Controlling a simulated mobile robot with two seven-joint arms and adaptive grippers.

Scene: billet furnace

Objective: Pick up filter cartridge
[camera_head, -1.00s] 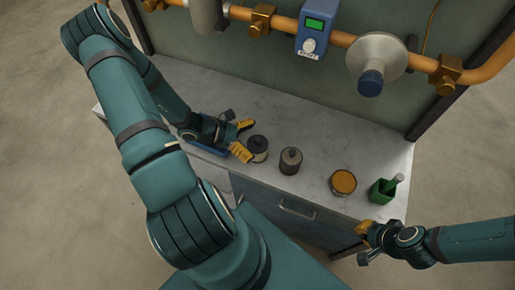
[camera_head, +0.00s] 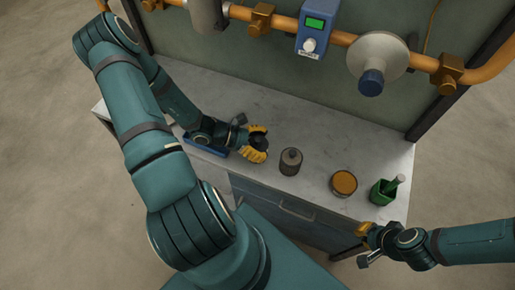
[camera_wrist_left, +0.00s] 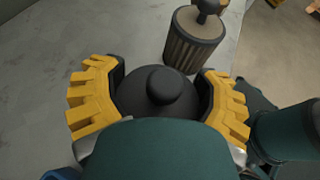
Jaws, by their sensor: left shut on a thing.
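My left gripper (camera_head: 259,143) is shut around a round canister with a black domed lid and knob (camera_wrist_left: 165,90), on the worktop. Its yellow fingers press on both sides of it in the left wrist view. The canister's lower body is hidden there, and the fingers cover most of it in the head view. A pleated brown-grey cartridge with a dark cap and knob (camera_head: 290,161) stands upright just to its right; it also shows in the left wrist view (camera_wrist_left: 195,38). My right gripper (camera_head: 364,244) hangs off the worktop's front right edge, holding nothing visible; its opening is unclear.
Right along the worktop (camera_head: 330,140) stand an open round tin with orange contents (camera_head: 344,183) and a green holder with a green bottle (camera_head: 384,191). A blue tray (camera_head: 207,146) lies under my left wrist. A copper pipe (camera_head: 345,37) with a blue meter (camera_head: 316,27) runs behind.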

